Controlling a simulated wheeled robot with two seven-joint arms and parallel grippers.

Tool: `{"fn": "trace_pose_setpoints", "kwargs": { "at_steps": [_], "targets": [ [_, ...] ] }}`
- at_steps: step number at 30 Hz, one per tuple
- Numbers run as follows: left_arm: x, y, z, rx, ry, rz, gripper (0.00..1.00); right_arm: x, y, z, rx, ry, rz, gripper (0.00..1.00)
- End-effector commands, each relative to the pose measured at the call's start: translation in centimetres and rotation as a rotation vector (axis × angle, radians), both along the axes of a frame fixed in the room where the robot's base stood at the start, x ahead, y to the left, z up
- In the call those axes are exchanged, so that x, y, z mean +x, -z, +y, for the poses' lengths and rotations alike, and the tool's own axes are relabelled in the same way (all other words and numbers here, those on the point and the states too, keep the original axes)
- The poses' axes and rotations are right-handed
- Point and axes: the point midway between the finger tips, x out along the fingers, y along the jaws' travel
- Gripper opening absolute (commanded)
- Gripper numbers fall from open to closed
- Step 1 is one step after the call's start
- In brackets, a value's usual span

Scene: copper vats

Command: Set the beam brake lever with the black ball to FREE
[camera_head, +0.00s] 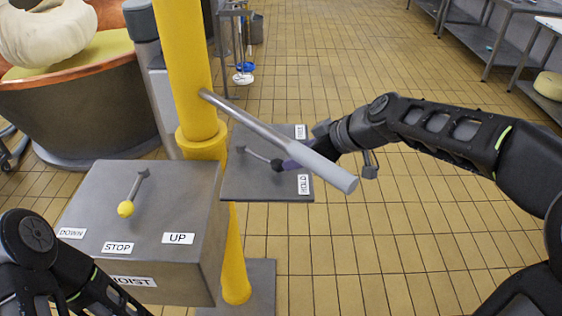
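The beam brake lever (259,156) is a thin metal rod on a grey plate (240,185) by the yellow post. Its black ball (278,166) points toward the HOLD label (305,184), at the plate's near right corner. The FREE label (300,131) is at the far right corner. My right gripper (287,165) reaches in from the right, its tips at the black ball. A thick grey bar crosses in front and hides part of it, so its opening and grip are unclear. My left arm shows at the lower left; its gripper is out of view.
The grey bar (285,144) slopes from the yellow post (188,70) over the brake plate. A hoist box (150,200) with a yellow-ball lever (126,208) and DOWN, STOP and UP labels stands left. A copper vat (80,105) is behind.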

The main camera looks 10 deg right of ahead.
Motion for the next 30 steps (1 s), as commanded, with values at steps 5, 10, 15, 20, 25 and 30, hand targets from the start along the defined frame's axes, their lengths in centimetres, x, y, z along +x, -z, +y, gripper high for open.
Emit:
{"fn": "trace_pose_setpoints", "kwargs": {
  "at_steps": [5,10,15,20,25,30],
  "targets": [
    [0.0,-0.3,0.0,0.001,-0.001,0.001,0.5,1.0,1.5,1.0,0.0,-0.002,0.005,0.5],
    [0.0,-0.6,0.0,0.002,-0.002,0.002,0.5,2.5,3.4,2.2,0.0,-0.001,0.005,0.5],
    [-0.1,-0.7,0.1,0.003,-0.001,0.003,0.5,3.6,4.8,3.1,-0.001,-0.001,0.003,0.5],
    [-0.1,-0.7,0.1,0.003,-0.001,0.003,0.5,4.0,5.3,3.3,0.0,0.001,0.001,0.5],
    [-0.1,-0.7,0.1,0.003,-0.001,0.003,0.5,4.0,5.3,3.3,-0.001,0.0,0.001,0.5],
    [-0.1,-0.7,0.1,0.003,-0.001,0.003,0.5,4.0,5.2,3.3,-0.001,0.0,0.001,0.39]
  ]
}}
